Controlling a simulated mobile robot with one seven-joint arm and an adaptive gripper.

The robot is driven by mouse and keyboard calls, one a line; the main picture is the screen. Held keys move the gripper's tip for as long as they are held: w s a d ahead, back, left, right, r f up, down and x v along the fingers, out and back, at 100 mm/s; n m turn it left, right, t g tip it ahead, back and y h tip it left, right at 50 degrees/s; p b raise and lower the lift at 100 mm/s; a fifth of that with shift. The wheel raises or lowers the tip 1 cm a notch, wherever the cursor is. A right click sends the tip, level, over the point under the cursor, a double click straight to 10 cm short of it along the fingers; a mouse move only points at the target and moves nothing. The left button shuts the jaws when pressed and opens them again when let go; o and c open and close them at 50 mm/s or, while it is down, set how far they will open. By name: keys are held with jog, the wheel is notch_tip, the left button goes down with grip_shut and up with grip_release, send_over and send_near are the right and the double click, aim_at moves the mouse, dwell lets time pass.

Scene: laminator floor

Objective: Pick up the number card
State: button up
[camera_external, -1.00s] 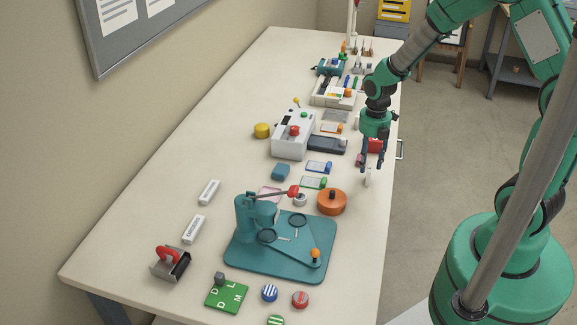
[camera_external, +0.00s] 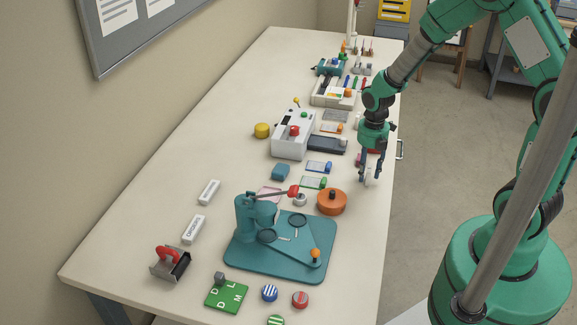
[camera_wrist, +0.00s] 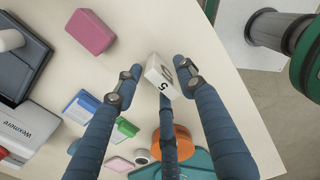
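The number card (camera_wrist: 162,74) is a small white block with dark digits, one reading 5, between my fingertips in the wrist view. In the external view the white card (camera_external: 371,181) stands near the table's right edge, partly hidden by my fingers. My gripper (camera_external: 370,178) points down around it. In the wrist view my gripper (camera_wrist: 158,72) is open, with a small gap between the left fingertip and the card. The right fingertip overlaps the card's edge, and I cannot tell whether it touches. A third blue finger shows behind the card.
An orange round tin (camera_external: 332,202) stands close by on the near side, before the teal machine base (camera_external: 275,262). A pink block (camera_wrist: 90,32) and a green-ended card holder (camera_external: 313,182) lie nearby. The white laminator (camera_external: 293,140) is farther left. The floor is beyond the right edge.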

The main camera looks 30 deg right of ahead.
aim_at(369, 169)
grip_shut()
jog(key=shift+r, duration=0.1)
jog(key=shift+r, duration=0.55)
jog(key=shift+s+r+p, duration=0.2)
jog(key=shift+r+p, duration=0.15)
jog(key=shift+r, duration=0.3)
jog(key=shift+s+r+p, duration=0.2)
jog(key=shift+r+p, duration=0.1)
jog(key=shift+r, duration=0.3)
jog(key=s+d+r+p, duration=0.1)
jog(key=s+p, duration=0.1)
jog(key=s, duration=1.3)
jog(key=shift+d, duration=0.25)
jog(key=shift+r, duration=0.1)
